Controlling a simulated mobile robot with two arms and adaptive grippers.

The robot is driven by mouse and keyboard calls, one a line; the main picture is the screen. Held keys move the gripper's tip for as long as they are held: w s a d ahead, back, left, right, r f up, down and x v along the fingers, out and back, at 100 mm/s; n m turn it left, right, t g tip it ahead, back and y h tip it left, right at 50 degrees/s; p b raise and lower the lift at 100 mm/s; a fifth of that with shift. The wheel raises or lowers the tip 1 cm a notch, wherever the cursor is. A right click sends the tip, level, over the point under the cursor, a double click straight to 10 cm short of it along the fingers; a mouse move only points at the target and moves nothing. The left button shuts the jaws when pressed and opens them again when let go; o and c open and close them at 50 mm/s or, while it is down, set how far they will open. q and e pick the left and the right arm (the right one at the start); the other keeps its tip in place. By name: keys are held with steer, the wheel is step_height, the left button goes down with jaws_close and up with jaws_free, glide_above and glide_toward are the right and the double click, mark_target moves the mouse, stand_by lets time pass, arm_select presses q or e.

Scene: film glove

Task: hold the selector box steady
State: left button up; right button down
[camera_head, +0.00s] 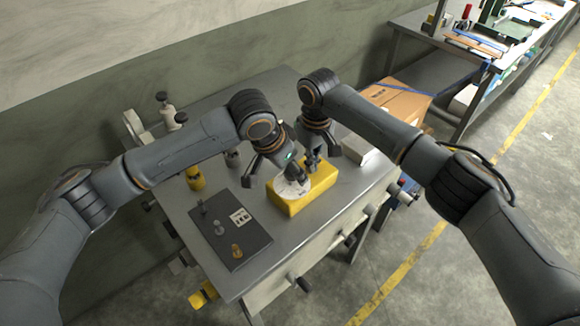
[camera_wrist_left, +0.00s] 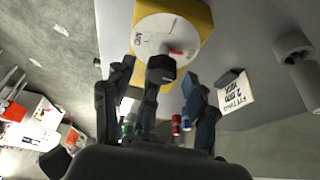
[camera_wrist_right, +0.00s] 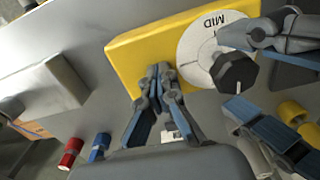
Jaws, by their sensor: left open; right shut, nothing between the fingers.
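The yellow selector box (camera_head: 318,190) sits on the grey table, with a white round dial (camera_head: 290,188) on its top. In the right wrist view the dial (camera_wrist_right: 196,47) reads "MID" and carries a black knob (camera_wrist_right: 235,72). My left gripper (camera_head: 277,169) is open, its fingers on either side of the knob; whether they touch it I cannot tell. It also shows in the left wrist view (camera_wrist_left: 158,82). My right gripper (camera_head: 312,162) is shut and empty. Its fingertips (camera_wrist_right: 160,72) overlap the edge of the box (camera_wrist_right: 125,55) in the right wrist view; contact is unclear.
A dark plate (camera_head: 225,243) with small pegs and a printed card lies left of the box. A yellow cylinder (camera_head: 195,179) stands behind the plate. A pale grey block (camera_head: 357,152) is right of the box. A cardboard box (camera_head: 398,100) stands beyond the table.

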arm_select(q)
steer(key=c, duration=1.2)
steer(key=shift+o, duration=0.2)
steer(key=shift+m, duration=0.3)
steer(key=m+g+h, duration=0.1)
steer(key=m+g, duration=0.1)
steer(key=m, duration=0.3)
steer(key=m+g, duration=0.1)
steer(key=m, duration=0.1)
steer(key=m+g, duration=0.1)
steer(key=m, duration=0.2)
steer(key=shift+w, duration=0.15)
steer(key=shift+m, duration=0.3)
steer(key=o, duration=1.2)
steer(key=shift+c, duration=0.2)
